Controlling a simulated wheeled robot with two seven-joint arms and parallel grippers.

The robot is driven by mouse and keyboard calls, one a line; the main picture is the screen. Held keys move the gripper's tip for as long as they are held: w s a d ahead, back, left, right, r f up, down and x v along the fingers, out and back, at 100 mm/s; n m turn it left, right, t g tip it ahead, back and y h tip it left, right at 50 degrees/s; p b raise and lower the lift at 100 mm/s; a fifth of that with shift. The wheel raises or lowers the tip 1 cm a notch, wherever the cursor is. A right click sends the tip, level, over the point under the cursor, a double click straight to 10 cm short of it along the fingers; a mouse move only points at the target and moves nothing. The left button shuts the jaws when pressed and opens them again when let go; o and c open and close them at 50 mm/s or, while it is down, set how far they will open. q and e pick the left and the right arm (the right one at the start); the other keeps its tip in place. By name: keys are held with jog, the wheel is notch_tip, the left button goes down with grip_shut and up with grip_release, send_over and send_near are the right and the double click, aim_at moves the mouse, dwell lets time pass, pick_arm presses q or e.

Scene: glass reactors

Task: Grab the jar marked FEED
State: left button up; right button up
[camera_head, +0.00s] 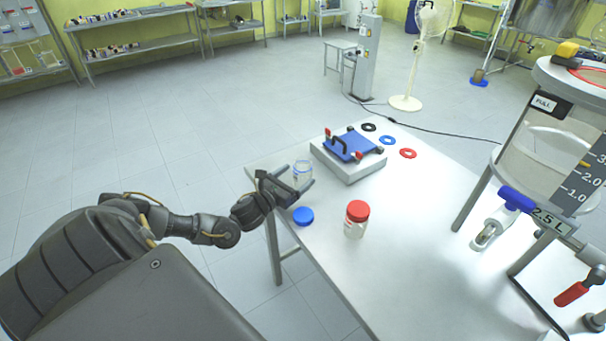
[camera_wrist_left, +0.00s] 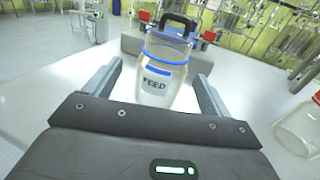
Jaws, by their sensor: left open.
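The jar marked FEED (camera_wrist_left: 158,75) is clear glass with a blue band and blue markings, and stands upright on the table. In the left wrist view it is between the two fingers of my left gripper (camera_wrist_left: 158,88), towards their tips, with gaps at both sides. In the head view the jar (camera_head: 302,172) shows at the table's left edge, partly behind my left gripper (camera_head: 292,184). My left gripper is open around it. My right gripper is not in view.
A blue lid (camera_head: 303,215) lies by the gripper. A red-lidded jar (camera_head: 356,220) stands to the right. A white device with a blue plate (camera_head: 349,158) sits behind. Black, blue and red rings (camera_head: 387,140) lie at the back. A glass reactor (camera_head: 545,150) stands at right.

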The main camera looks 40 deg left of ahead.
pick_arm(q)
jog(key=shift+w+r, duration=0.15)
jog(key=shift+w, duration=0.15)
jog(key=w, duration=0.1)
jog(key=w+p, duration=0.1)
jog(key=w, duration=0.2)
jog(key=shift+w+d+f, duration=0.15)
jog(key=shift+w+f, duration=0.1)
jog(key=shift+w, duration=0.05)
jog(key=c, duration=1.1)
